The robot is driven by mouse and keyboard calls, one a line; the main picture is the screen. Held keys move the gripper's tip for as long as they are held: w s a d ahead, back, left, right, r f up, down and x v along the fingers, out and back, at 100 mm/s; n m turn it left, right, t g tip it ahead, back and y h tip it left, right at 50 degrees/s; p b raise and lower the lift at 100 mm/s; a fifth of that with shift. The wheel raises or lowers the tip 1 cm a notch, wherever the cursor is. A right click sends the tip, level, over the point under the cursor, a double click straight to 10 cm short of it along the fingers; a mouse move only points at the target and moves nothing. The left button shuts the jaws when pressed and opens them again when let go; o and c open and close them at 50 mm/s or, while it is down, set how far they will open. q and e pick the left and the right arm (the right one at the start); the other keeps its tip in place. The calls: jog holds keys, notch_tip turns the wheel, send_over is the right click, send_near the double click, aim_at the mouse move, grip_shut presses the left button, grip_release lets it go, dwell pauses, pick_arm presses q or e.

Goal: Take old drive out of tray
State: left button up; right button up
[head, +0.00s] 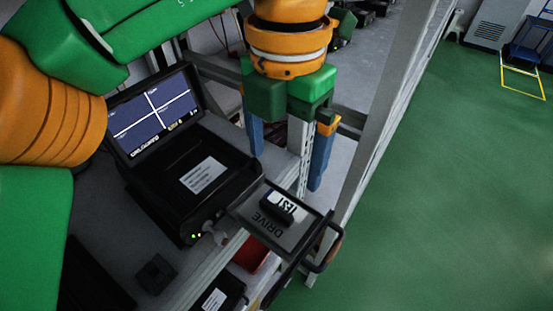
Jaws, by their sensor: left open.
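The old drive (274,207), a small dark block with a white label beside it, lies in the pulled-out tray (262,225). The tray is a flat dark drawer marked DRIVE, with a black handle at its outer end, and sticks out from a black device (185,190). My left gripper (287,172) is open and empty, its two blue fingers pointing down. It appears above and behind the tray in the picture, apart from the drive. My right gripper is not in view.
A screen (155,115) stands lit at the back of the device. A small dark block (155,273) sits on the grey shelf. A rack post (385,120) rises right of the tray. Another black unit (218,294) and a red item (250,255) are below. Green floor lies open at right.

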aim_at(276, 212)
pick_arm(q)
jog(key=s+f, duration=0.2)
jog(key=s+a+f, duration=0.1)
jog(key=s, duration=0.1)
jog(key=shift+s+a+f, duration=0.1)
jog(key=shift+s+f, duration=0.15)
jog(key=shift+f, duration=0.1)
jog(key=shift+w+f, duration=0.2)
jog(key=shift+f, duration=0.9)
jog(key=shift+w+f, duration=0.1)
jog(key=shift+w, duration=0.2)
jog(key=c, duration=1.4)
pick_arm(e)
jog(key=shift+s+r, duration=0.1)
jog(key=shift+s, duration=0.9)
